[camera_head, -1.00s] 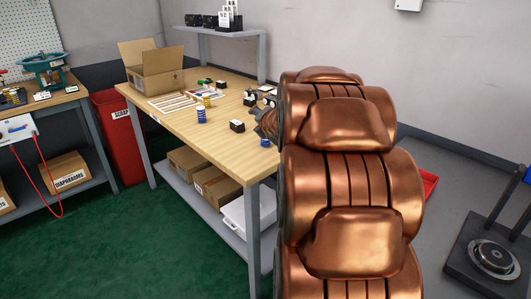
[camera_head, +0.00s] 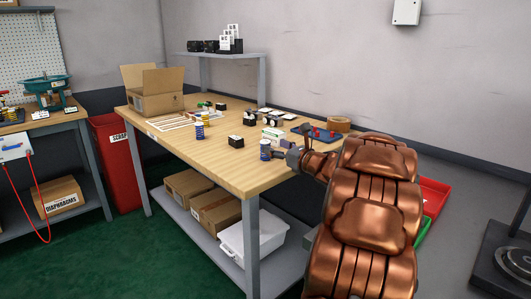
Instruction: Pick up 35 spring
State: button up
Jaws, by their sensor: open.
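Several coil springs stand on the wooden workbench (camera_head: 215,165). One blue spring (camera_head: 265,150) stands upright near the front right edge. Another blue spring (camera_head: 199,132) and a yellow spring (camera_head: 205,118) stand further left, close together. No number can be read on any spring, so I cannot tell which is 35. My gripper (camera_head: 279,154) is low over the front right of the bench, just right of the nearer blue spring and pointing at it. It is open; its fingers are small and dark, and I cannot tell whether they touch the spring.
A small black-and-white block (camera_head: 236,141) stands left of the nearer blue spring. Small boxes (camera_head: 272,134), a blue tray (camera_head: 318,135) and a tape roll (camera_head: 339,124) lie behind my gripper. An open cardboard box (camera_head: 158,101) is at the back left. The bench front left is clear.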

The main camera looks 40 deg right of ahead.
aim_at(269, 143)
jog(key=shift+w+d, duration=0.2)
jog(key=shift+w, duration=2.55)
jog(key=shift+c, duration=0.2)
grip_shut()
jog(key=shift+r, duration=0.1)
